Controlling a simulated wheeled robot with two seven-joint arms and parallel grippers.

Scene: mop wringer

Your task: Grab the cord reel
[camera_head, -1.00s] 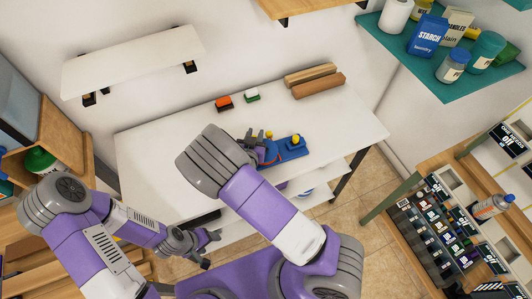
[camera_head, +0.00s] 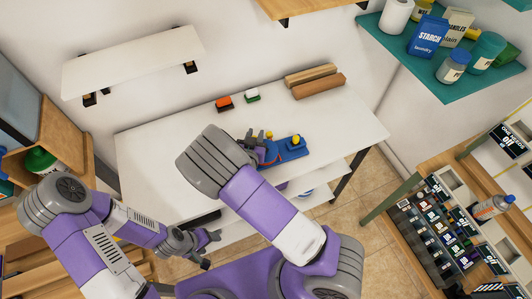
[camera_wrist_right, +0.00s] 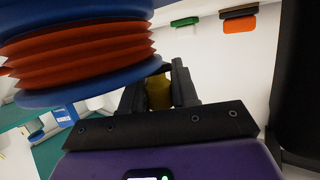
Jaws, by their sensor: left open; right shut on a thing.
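The cord reel (camera_head: 267,155) is on the white table, a blue body with orange cord, partly hidden behind my right arm. In the right wrist view the reel (camera_wrist_right: 78,55) fills the upper left, with orange ribs between blue discs. My right gripper (camera_head: 252,141) is at the reel's left side. In the right wrist view its fingers (camera_wrist_right: 158,84) are closed around a yellow knob (camera_wrist_right: 158,93) close beside the reel's blue disc. How the knob joins the reel is not clear. My left gripper (camera_head: 205,244) is open and empty, low in front of the table.
Orange (camera_head: 224,103) and green (camera_head: 252,95) brushes and brown rolls (camera_head: 318,85) lie along the table's back. The table's left half (camera_head: 150,150) is clear.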

